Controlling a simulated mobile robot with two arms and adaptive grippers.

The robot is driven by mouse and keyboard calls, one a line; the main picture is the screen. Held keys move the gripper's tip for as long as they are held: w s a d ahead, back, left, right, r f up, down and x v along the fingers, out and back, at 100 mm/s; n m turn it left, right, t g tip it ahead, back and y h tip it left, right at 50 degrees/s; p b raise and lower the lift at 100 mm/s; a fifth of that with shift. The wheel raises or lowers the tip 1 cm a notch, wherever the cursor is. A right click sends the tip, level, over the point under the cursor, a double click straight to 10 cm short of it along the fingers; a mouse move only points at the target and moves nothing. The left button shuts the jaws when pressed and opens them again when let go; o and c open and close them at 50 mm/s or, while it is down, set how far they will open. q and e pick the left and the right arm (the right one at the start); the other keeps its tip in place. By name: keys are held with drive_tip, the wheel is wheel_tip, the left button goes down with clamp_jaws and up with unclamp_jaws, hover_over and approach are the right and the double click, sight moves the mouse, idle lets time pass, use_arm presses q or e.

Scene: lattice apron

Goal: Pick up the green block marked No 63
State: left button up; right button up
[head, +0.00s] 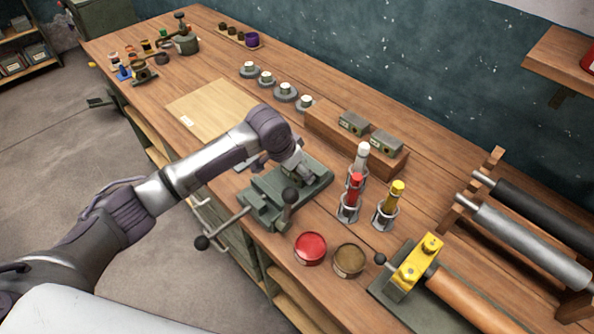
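Two grey-green blocks sit on a long wooden stand at the back of the workbench, a left one (353,124) and a right one (386,143). Each has a small pale label, too small to read, so I cannot tell which is No 63. My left gripper (297,172) is over a green vise (262,205), left of and in front of the stand. The arm and wrist partly cover the vise, and I cannot tell whether the fingers are open or hold anything. My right gripper is not in view.
Marker bottles in ring holders, one red (352,190) and one yellow (392,200), stand right of the vise. A red tin (310,248) and a brown tin (349,260) sit in front. A yellow clamp (416,262) and rollers fill the right. A pale board (205,108) lies left.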

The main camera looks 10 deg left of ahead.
use_arm(q)
drive_tip(key=c, duration=0.5)
drive_tip(key=shift+r, duration=0.15)
drive_tip(key=shift+c, duration=1.4)
drive_tip(key=shift+w+r, duration=0.1)
